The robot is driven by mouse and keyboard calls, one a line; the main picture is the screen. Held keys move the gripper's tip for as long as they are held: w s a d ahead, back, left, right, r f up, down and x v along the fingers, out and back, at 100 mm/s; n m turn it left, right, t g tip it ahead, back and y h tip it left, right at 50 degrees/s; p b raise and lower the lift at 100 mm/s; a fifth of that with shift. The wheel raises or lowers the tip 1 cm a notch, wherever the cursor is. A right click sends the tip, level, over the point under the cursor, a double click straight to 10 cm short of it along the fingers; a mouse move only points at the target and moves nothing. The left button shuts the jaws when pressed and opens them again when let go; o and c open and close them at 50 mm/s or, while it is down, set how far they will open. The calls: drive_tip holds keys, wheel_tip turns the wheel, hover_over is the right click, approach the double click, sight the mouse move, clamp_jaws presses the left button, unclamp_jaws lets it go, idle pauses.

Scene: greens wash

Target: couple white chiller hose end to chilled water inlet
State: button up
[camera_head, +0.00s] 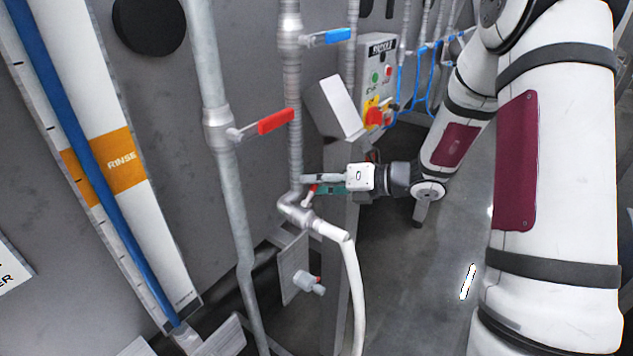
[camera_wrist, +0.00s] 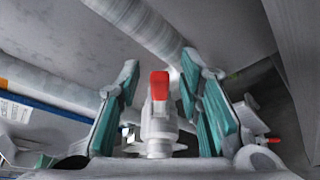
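The white hose (camera_head: 356,290) hangs at the centre of the head view. Its white end (camera_head: 332,231) meets a grey pipe elbow (camera_head: 296,208); whether it is locked there I cannot tell. A small red lever (camera_head: 310,194) stands at the elbow, just below my gripper (camera_head: 322,187). In the wrist view, a pale fitting (camera_wrist: 158,128) with a red lever (camera_wrist: 159,85) stands between the teal-padded fingers of my gripper (camera_wrist: 162,112). The fingers are open, with a gap on both sides. A grey stub on a plate (camera_head: 309,282) shows lower down; which port is the chilled water inlet is unclear.
Vertical pipes carry a larger red-handled valve (camera_head: 272,122) and a blue-handled valve (camera_head: 326,37), both above my gripper. A control box (camera_head: 376,75) and blue hoses (camera_head: 437,75) stand behind. Floor is open at right.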

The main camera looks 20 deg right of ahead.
clamp_jaws()
drive_tip(key=shift+s+d, duration=0.1)
drive_tip(key=shift+s, duration=0.05)
drive_tip(key=shift+s+d+f+m+t+h, duration=0.1)
drive_tip(key=shift+s+d+m+t+h, duration=0.2)
drive_tip(key=shift+m+t, duration=0.6)
drive_tip(key=shift+s+d+f+m+t+h, duration=0.1)
drive_tip(key=shift+s+m+t+h, duration=0.25)
drive_tip(key=shift+t, duration=1.1)
drive_tip(key=shift+s+d+m+t+h, duration=0.15)
drive_tip(key=shift+s+m+t+h, duration=0.15)
drive_tip(key=shift+m+t, duration=0.6)
drive_tip(key=shift+s+n+t, duration=0.1)
drive_tip(key=shift+n+t, duration=0.15)
unclamp_jaws()
